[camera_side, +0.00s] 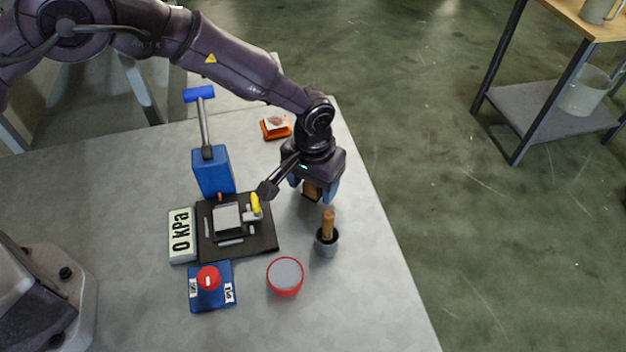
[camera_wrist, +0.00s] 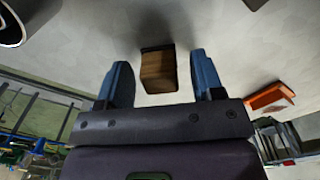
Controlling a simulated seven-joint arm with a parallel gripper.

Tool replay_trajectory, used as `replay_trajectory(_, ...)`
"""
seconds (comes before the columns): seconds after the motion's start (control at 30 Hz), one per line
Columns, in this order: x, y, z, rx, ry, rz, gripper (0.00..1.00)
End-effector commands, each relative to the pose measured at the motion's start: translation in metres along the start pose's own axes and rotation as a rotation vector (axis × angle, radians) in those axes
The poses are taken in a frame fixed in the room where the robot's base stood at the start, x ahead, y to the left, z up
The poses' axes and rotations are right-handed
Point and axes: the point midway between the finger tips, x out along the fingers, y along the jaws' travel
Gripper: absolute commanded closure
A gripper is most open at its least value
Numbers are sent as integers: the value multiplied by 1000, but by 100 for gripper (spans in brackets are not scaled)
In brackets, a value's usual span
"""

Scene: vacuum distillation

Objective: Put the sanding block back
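The sanding block appears to be the brown wooden block (camera_side: 311,190) with a dark layer on one side. It is under my gripper (camera_side: 312,187) in the side view, right of the dark apparatus board. In the wrist view the block (camera_wrist: 160,73) shows between the two blue fingers of my gripper (camera_wrist: 160,60), with a gap on each side. The gripper is open. The block seems to rest on the table, though the side view hides part of it behind the fingers. A small orange holder (camera_side: 268,132) with a pale and brown top stands farther back; it also shows in the wrist view (camera_wrist: 270,98).
A red-rimmed round container (camera_side: 285,278), blue box with red knob (camera_side: 210,290), 0 kPa display (camera_side: 181,240), dark board (camera_side: 263,240) and blue pump (camera_side: 212,172) stand nearby. The table's right edge is close.

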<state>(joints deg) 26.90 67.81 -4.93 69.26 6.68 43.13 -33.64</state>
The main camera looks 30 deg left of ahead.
Motion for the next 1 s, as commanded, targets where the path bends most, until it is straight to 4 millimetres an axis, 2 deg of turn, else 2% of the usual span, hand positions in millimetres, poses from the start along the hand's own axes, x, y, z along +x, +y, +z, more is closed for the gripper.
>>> replay_trajectory(0.17,-5,0,0,0,1,1,39)
replay_trajectory(0.27,-17,0,-1,0,3,1,39)
replay_trajectory(0.6,-89,0,-1,-1,4,2,39)
replay_trajectory(0.7,-105,0,-1,-1,3,2,39)
replay_trajectory(0.83,-118,0,0,0,2,1,39)
replay_trajectory(1.0,-124,0,0,0,-1,-1,39)
